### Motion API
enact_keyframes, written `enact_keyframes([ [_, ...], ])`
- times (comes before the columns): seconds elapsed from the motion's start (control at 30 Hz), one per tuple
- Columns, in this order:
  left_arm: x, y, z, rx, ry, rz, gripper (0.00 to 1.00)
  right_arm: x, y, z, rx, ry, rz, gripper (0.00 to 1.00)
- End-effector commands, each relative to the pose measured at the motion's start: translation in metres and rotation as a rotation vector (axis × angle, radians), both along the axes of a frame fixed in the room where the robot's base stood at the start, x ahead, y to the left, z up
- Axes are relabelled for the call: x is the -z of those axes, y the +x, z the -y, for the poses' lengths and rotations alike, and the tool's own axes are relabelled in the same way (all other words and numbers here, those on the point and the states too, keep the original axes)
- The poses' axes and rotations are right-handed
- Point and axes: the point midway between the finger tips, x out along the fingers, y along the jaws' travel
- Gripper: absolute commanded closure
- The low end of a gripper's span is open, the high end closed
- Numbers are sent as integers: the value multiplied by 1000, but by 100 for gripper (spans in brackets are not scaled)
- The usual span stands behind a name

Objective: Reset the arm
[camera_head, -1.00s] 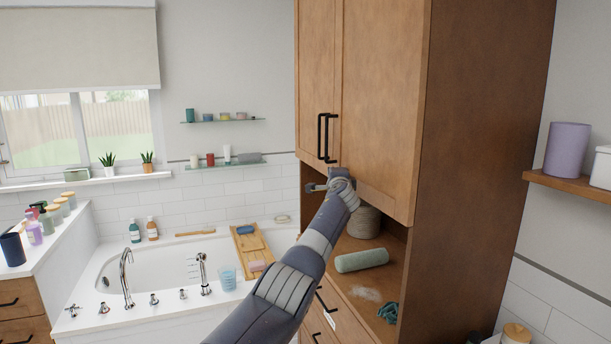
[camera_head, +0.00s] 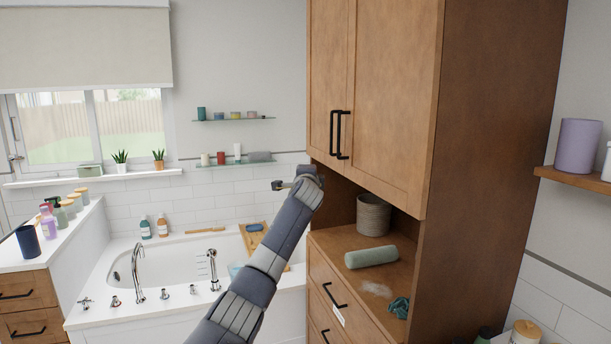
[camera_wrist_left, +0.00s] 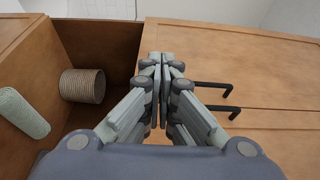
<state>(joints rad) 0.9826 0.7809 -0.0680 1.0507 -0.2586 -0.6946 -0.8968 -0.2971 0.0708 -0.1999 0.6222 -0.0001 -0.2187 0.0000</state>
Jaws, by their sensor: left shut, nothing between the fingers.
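My left arm reaches up through the middle of the head view. Its gripper (camera_head: 283,185) is in front of the tiled wall, just left of the tall wooden cabinet (camera_head: 395,90). In the left wrist view the gripper (camera_wrist_left: 161,62) has its fingers together with nothing between them. The cabinet's two black handles (camera_head: 337,135) are beyond it to the right; they also show in the left wrist view (camera_wrist_left: 213,97). Both cabinet doors are shut. My right gripper is not in view.
The open cabinet niche holds a woven basket (camera_head: 374,215), a green rolled towel (camera_head: 371,257) and a teal cloth (camera_head: 399,307). The bathtub (camera_head: 125,268), a wooden bath tray (camera_head: 252,238) and taps lie behind and left of my arm. Glass shelves (camera_head: 232,162) hang on the wall.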

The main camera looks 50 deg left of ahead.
Motion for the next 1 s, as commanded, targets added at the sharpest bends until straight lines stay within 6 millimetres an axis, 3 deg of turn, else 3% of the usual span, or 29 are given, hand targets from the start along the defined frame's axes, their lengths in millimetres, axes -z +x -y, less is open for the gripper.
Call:
enact_keyframes([
  [0.13, 0, -5, -2, 1, 1, 0, 100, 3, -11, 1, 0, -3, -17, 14],
  [0.37, 1, -5, -1, 2, 0, -1, 100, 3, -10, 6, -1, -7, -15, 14],
  [0.47, 18, 0, 3, 13, -15, -13, 100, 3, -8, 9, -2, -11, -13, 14],
  [0.57, 61, 14, 16, 41, -55, -42, 100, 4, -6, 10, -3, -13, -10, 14],
  [0.67, 128, 27, 36, 79, -118, -82, 100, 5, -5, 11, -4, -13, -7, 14],
  [0.83, 253, 35, 76, 135, -250, -153, 100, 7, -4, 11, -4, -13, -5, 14],
  [1.0, 376, 19, 120, 165, -393, -224, 100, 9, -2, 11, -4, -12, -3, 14],
])
